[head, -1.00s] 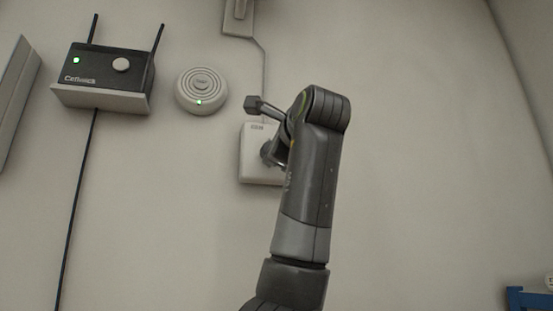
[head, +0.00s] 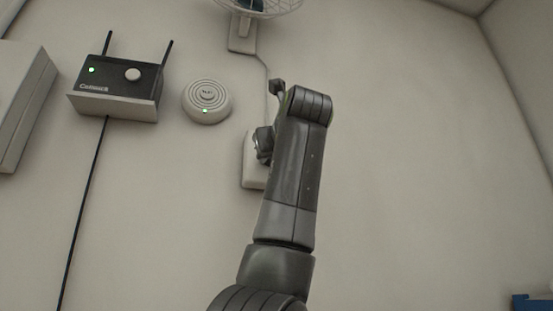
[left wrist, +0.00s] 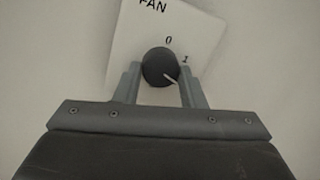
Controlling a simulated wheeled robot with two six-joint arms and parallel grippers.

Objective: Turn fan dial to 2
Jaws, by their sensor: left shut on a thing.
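The fan control plate (head: 251,178) is a pale box on the wall, partly hidden behind my left arm. In the left wrist view the plate (left wrist: 196,29) appears tilted and reads FAN, with 0 and 1 visible. The round black dial (left wrist: 158,66) has a white pointer line aimed to the lower right, clockwise past the 1. No 2 shows; the area beyond the 1 is covered by a finger. My left gripper (left wrist: 162,75) is shut on the dial, one finger on each side. In the head view my left gripper (head: 263,145) is at the plate, largely hidden. My right gripper is out of view.
A wire-caged fan (head: 262,8) is mounted above, with a cord running down to the plate. A round white device (head: 207,100) and a black router (head: 118,77) on a shelf are left of my arm. The wall right of my arm is bare.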

